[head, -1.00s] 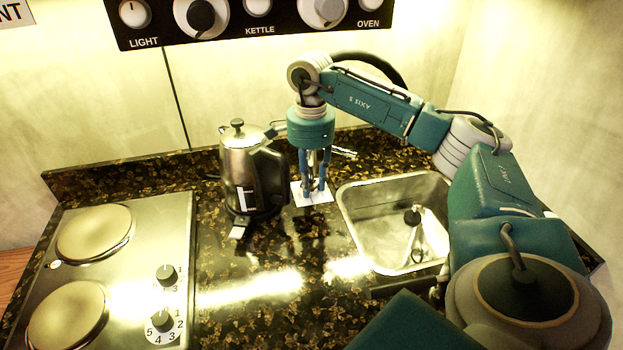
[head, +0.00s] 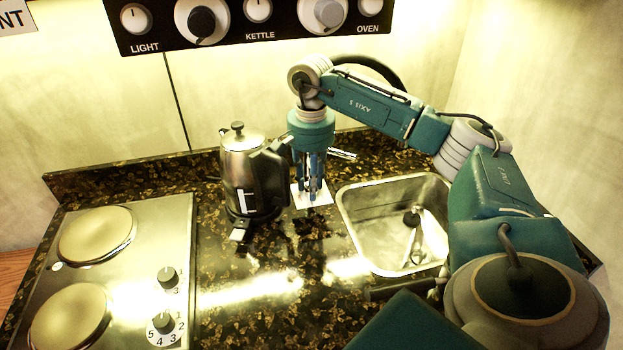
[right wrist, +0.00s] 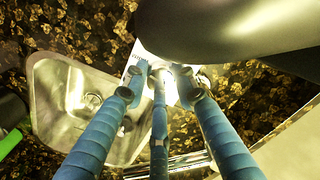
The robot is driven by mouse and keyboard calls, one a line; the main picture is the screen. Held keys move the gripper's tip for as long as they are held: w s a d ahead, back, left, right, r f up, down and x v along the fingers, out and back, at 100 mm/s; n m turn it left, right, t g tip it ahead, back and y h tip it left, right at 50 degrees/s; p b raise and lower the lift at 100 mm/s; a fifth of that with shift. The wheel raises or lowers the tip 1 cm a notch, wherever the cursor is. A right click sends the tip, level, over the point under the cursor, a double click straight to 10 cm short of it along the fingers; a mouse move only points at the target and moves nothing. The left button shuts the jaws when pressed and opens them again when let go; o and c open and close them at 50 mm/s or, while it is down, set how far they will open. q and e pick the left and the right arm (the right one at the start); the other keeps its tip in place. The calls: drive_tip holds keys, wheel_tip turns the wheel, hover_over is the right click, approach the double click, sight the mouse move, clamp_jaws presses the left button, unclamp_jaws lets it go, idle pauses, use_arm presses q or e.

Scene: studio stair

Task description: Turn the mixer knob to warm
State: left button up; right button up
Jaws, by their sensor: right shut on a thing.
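My right gripper (head: 314,190) points straight down between the kettle and the sink, with its blue fingers closed in over a white card (head: 303,196) on the counter. In the right wrist view the fingers of the gripper (right wrist: 165,80) are shut around a small, pale metallic part, the mixer knob (right wrist: 179,74). The fingers hide most of the knob, and its pointer cannot be read. The card also shows in the right wrist view (right wrist: 140,56), with small dark marks at its edge. The silver tap spout (head: 342,153) is behind the gripper. My left gripper is out of view.
A steel kettle (head: 238,165) with a black handle stands close left of the gripper. The sink (head: 375,240) is to the right. A hob (head: 150,220) is at left. A panel of knobs (head: 230,38) hangs above.

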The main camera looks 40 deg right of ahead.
drive_tip(key=shift+a+f, duration=0.1)
drive_tip(key=shift+a, duration=0.1)
drive_tip(key=o, duration=1.2)
drive_tip(key=shift+c, duration=0.2)
drive_tip(key=shift+a, duration=0.1)
wheel_tip(320, 180, up, 8)
drive_tip(key=shift+f, duration=0.15)
